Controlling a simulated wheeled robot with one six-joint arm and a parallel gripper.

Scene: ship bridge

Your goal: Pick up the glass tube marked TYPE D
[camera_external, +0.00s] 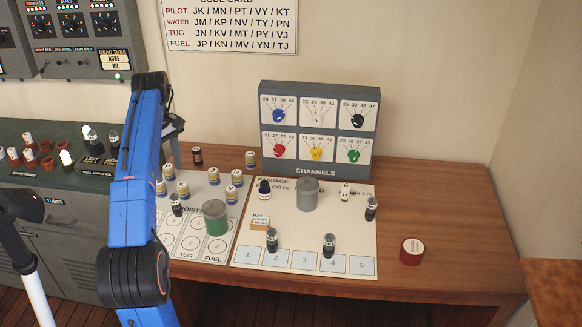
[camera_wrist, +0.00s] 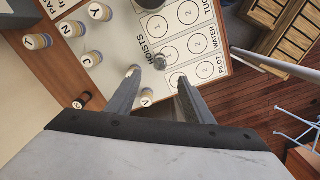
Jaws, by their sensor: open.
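Several small glass tubes stand on the dark green cabinet top (camera_external: 20,190) at the left of the external view; one (camera_external: 66,158) has a pale tip. Two more tubes (camera_external: 88,134) stand at the bell amplifier (camera_external: 97,164). Their markings are too small to read, so I cannot tell which is TYPE D. My gripper (camera_wrist: 159,77) is open and empty in the wrist view, its fingers spread above the HOISTS board (camera_wrist: 150,38). No glass tube is recognisable between them. In the external view my blue arm hides most of the gripper.
Lettered pegs (camera_wrist: 92,58) and a dark-topped piece (camera_wrist: 160,62) stand on the board below my fingers. The channels panel (camera_external: 318,130) stands at the back of the wooden desk (camera_external: 450,215). A red-rimmed tin (camera_external: 411,251) is at the right. Red-brown sockets (camera_external: 47,163) crowd the cabinet top.

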